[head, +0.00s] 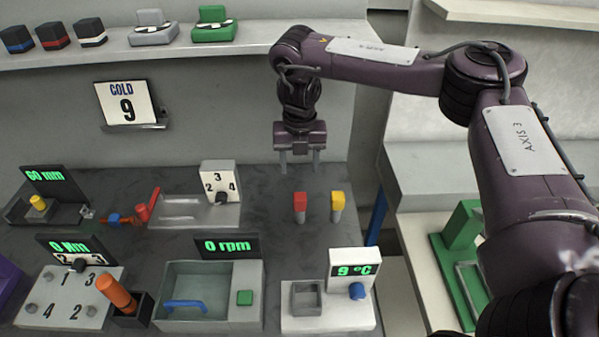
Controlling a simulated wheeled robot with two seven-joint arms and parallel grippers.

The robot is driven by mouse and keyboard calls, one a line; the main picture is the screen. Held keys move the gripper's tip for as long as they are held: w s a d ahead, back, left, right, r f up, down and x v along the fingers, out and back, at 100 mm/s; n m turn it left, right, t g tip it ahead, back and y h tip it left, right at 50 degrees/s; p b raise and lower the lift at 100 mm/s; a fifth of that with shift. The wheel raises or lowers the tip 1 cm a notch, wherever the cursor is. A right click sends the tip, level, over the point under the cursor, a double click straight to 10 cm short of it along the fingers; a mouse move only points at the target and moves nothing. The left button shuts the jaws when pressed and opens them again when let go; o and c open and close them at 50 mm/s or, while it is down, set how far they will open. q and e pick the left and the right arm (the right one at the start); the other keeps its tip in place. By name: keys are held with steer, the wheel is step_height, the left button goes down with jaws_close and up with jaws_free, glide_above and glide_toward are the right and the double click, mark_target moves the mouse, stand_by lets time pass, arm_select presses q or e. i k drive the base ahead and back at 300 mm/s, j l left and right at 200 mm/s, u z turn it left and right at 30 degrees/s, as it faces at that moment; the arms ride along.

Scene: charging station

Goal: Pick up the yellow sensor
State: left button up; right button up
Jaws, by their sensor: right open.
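A yellow-topped sensor (338,202) with a grey lower part stands upright on the dark bench, just right of a similar red-topped one (300,203). My right gripper (300,165) is open and empty, with its fingers pointing down. In the picture it is above the red-topped piece and up and left of the yellow one. It is apart from both. Another yellow-topped piece (38,202) sits in the "60 mm" device at the far left. My left gripper is not in view.
On the bench (270,235) stand a dial box (220,182), a "9 °C" unit (345,290), a "0 rpm" basin (220,315) and a numbered block (65,303) with an orange-handled tool (117,294) beside it. A shelf (180,50) holds several small blocks.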

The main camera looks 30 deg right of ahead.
mark_target(337, 203)
steer(key=k, duration=1.5)
